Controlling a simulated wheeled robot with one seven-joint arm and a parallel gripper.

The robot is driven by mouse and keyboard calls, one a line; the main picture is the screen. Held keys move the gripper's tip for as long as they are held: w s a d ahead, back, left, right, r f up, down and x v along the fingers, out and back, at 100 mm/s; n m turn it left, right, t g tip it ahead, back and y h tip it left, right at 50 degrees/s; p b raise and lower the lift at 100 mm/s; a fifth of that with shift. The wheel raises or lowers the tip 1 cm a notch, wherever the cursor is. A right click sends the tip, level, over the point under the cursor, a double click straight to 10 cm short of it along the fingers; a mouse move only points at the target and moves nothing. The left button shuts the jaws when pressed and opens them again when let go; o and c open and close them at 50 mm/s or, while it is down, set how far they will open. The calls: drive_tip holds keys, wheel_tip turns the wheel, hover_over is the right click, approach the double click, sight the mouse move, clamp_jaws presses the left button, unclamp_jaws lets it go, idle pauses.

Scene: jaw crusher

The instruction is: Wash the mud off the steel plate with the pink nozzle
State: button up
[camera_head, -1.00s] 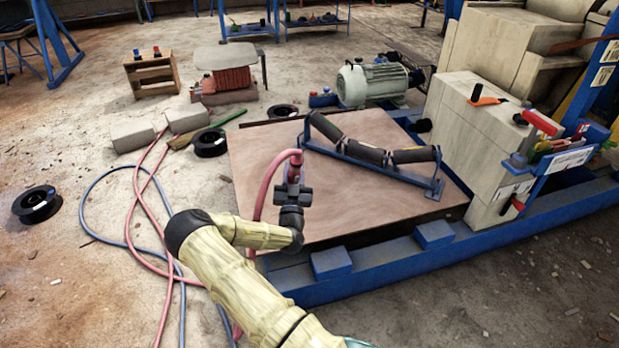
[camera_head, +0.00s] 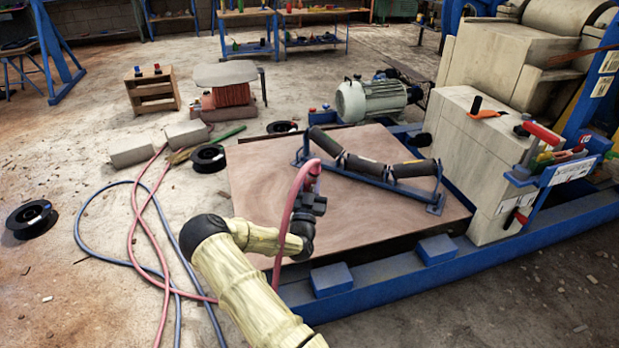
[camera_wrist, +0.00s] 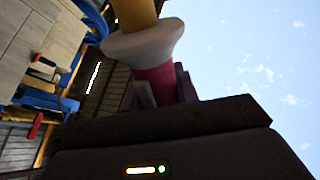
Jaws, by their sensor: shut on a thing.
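The steel plate (camera_head: 255,185) lies flat on the blue frame in the head view, covered in a brown film with paler swirls. My gripper (camera_head: 312,188) is over the plate's middle front part, shut on the pink nozzle. The pink hose arcs from its top down past my arm. In the wrist view, the nozzle's pink part (camera_wrist: 155,85) sits between the jaws, with a pale collar and a yellow-orange piece beyond it. The nozzle's tip is hidden in the head view, and I see no clear water jet.
A blue roller frame (camera_head: 405,193) with black rollers lies across the plate's far right part, close to my gripper. A pale machine block (camera_head: 480,165) with tools stands right. A grey motor (camera_head: 372,101) stands behind. Pink and blue hoses (camera_head: 135,215) loop over the floor at left.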

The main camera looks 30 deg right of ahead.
drive_tip(key=shift+s+a+p, duration=1.15)
drive_tip(key=shift+s+a, duration=0.1)
drive_tip(key=shift+s, duration=3.1)
drive_tip(key=shift+w+a, duration=1.4)
drive_tip(key=shift+a, duration=3.35)
drive_tip(key=w+d+b, duration=0.2)
drive_tip(key=w+b, duration=0.1)
drive_tip(key=w, duration=0.6)
drive_tip(key=shift+w+d, duration=0.3)
drive_tip(key=shift+w, duration=0.05)
drive_tip(key=s+a+f+n+t+y, duration=0.2)
drive_tip(key=s+a+f+y, duration=0.2)
drive_tip(key=a, duration=0.5)
drive_tip(key=s+a+f+n+t+y+p, duration=0.1)
drive_tip(key=s+a+f+n+t+y, duration=0.1)
drive_tip(key=a, duration=0.8)
drive_tip(key=s+f+t+y, duration=0.1)
drive_tip(key=s+f+y, duration=0.1)
drive_tip(key=s+y, duration=0.1)
drive_tip(key=shift+s+a+f+n, duration=0.15)
drive_tip(key=shift+s+n, duration=0.15)
drive_tip(key=shift+n, duration=0.1)
